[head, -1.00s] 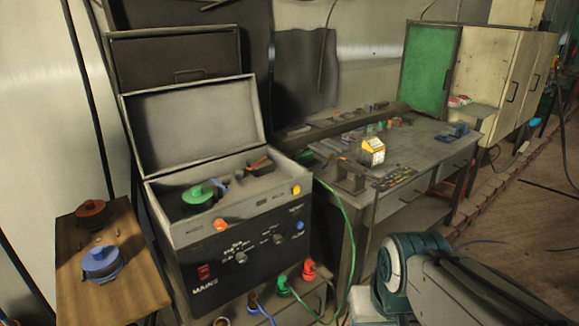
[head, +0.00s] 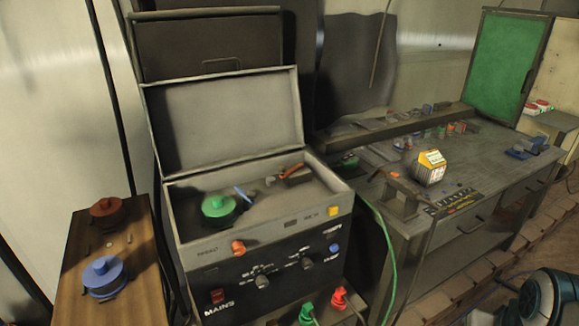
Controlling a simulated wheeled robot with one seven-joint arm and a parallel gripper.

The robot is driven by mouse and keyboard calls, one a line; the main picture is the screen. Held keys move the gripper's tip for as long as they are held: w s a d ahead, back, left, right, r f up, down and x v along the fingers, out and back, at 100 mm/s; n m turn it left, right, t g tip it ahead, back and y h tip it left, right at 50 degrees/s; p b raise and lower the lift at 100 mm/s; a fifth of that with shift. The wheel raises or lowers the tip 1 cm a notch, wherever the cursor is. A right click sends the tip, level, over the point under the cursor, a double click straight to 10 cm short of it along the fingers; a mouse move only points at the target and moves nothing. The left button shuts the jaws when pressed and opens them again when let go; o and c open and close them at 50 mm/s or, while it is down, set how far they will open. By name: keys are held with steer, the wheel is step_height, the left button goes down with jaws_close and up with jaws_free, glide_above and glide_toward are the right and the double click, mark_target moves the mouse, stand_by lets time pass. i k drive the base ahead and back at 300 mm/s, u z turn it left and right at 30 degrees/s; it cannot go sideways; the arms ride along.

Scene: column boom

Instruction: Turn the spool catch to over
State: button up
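The machine (head: 262,245) stands in the middle of the head view with its lid (head: 225,115) open. A green spool (head: 218,206) sits in its top compartment. A small blue piece (head: 243,193) stands tilted just right of the spool; it may be the spool catch, but it is too small to be sure of that or its setting. A dark piece with an orange-brown lever (head: 291,171) lies further back right in the compartment. My gripper is out of view; only a teal and white part of my arm shows at the bottom right corner.
A wooden board (head: 125,245) at the left holds a brown spool (head: 107,211) and a blue spool (head: 104,277). Right of the machine, a workbench (head: 480,190) carries a yellow and white box (head: 430,167) and small parts. A green cable (head: 389,240) hangs between them.

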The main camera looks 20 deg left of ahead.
mark_target(248, 195)
steer(key=i, duration=0.35)
steer(key=u, duration=1.7)
steer(key=i, duration=0.5)
steer(key=u, duration=0.05)
